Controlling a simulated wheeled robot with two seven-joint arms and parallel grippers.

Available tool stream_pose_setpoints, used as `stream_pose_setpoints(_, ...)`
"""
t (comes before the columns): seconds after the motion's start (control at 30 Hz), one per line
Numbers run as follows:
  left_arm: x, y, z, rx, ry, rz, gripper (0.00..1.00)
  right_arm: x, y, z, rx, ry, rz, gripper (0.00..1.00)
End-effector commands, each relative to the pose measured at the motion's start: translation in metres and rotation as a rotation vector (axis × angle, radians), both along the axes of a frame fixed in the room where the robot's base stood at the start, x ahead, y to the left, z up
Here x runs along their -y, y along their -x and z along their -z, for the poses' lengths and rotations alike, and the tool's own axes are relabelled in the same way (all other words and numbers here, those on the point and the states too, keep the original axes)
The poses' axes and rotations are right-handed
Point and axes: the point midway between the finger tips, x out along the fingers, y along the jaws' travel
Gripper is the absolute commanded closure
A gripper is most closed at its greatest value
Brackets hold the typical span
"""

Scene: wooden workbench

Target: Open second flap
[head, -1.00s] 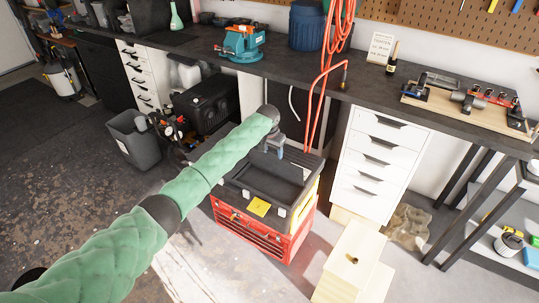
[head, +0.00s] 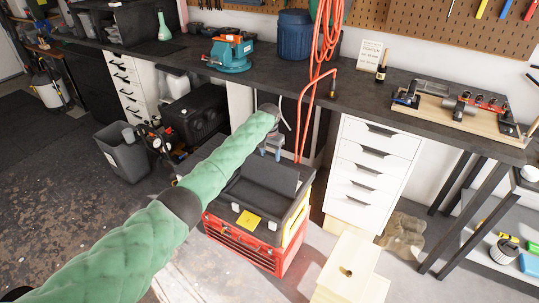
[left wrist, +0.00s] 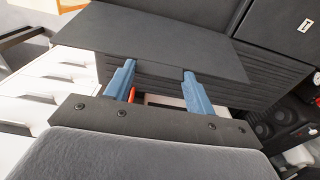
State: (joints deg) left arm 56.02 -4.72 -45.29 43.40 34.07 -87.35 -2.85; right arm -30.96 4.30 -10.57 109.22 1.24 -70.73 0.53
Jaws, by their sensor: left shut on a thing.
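The toolbox (head: 238,246) stands on the floor in front of the bench. It has a red lower body with drawers and a black top. A dark flap (head: 270,178) on its top is tilted up, and this panel also fills the upper part of the left wrist view (left wrist: 150,40). My left gripper (head: 272,152) is at the raised flap's upper edge, shut on it. Its two blue fingers (left wrist: 158,70) stand apart at the panel's edge in the left wrist view; their exact contact is partly hidden. My right gripper is not in view.
A white drawer cabinet (head: 368,172) stands right of the toolbox, with a wooden step stool (head: 345,268) in front. A grey bin (head: 124,153) and a black machine (head: 200,112) are to the left. Orange hoses (head: 318,75) hang behind. Floor is clear at the left.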

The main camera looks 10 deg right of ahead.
Motion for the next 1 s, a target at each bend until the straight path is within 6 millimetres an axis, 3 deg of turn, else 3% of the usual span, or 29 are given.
stream_pose_setpoints(0.37, 0.001, -0.002, -0.003, 0.005, 0.002, 0.001, 0.87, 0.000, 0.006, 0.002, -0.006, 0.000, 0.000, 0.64)
stream_pose_setpoints(0.4, 0.001, -0.002, -0.003, 0.005, 0.002, 0.001, 0.44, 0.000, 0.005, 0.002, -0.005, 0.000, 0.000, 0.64)
stream_pose_setpoints(0.5, 0.001, -0.002, -0.002, 0.005, 0.002, 0.001, 0.24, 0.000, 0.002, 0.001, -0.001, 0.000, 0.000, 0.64)
stream_pose_setpoints(0.83, 0.000, -0.001, -0.003, 0.003, 0.001, 0.001, 0.24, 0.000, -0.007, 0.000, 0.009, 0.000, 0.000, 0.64)
stream_pose_setpoints(1.0, 0.000, 0.000, -0.019, 0.004, 0.001, 0.002, 0.24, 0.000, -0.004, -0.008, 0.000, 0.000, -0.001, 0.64)
